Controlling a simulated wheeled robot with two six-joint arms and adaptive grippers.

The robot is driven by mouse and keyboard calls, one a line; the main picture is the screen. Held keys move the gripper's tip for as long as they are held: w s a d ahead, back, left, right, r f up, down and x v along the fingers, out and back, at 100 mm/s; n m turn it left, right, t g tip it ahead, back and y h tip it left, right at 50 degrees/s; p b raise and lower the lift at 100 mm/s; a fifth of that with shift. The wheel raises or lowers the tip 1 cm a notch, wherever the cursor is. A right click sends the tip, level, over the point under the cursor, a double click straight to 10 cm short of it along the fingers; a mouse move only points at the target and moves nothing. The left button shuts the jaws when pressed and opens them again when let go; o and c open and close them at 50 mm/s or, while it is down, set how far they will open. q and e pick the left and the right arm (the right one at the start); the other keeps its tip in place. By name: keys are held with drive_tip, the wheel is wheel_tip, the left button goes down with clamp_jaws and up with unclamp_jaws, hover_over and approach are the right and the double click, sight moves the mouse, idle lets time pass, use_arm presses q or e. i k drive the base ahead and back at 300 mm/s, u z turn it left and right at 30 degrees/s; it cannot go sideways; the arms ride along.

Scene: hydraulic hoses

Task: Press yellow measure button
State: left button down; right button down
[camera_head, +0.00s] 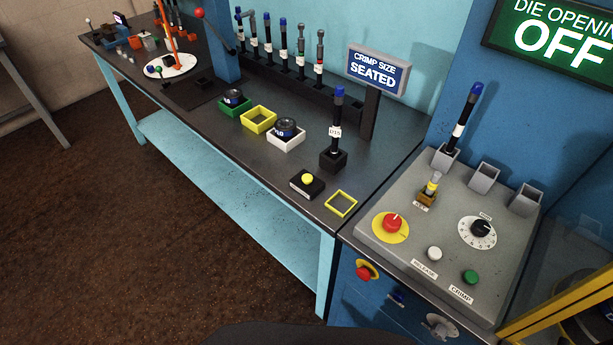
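The yellow measure button (307,179) is a small dome on a black box (306,186) near the front edge of the dark bench, in the head view. A hose with a blue tip and a white tag (335,130) stands upright in a black block just behind the button. A sign (376,72) behind it reads "CRIMP SIZE SEATED". Neither of my grippers is in view, and nothing covers the button.
A yellow square frame (341,203) lies right of the button. Green, yellow and white trays (286,140) sit to its left. The grey control panel (400,235) with a red knob stands at right. A rack of hoses lines the back.

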sight(308, 178)
drive_tip(key=z, duration=2.7)
drive_tip(key=k, duration=0.95)
drive_tip(key=u, duration=0.8)
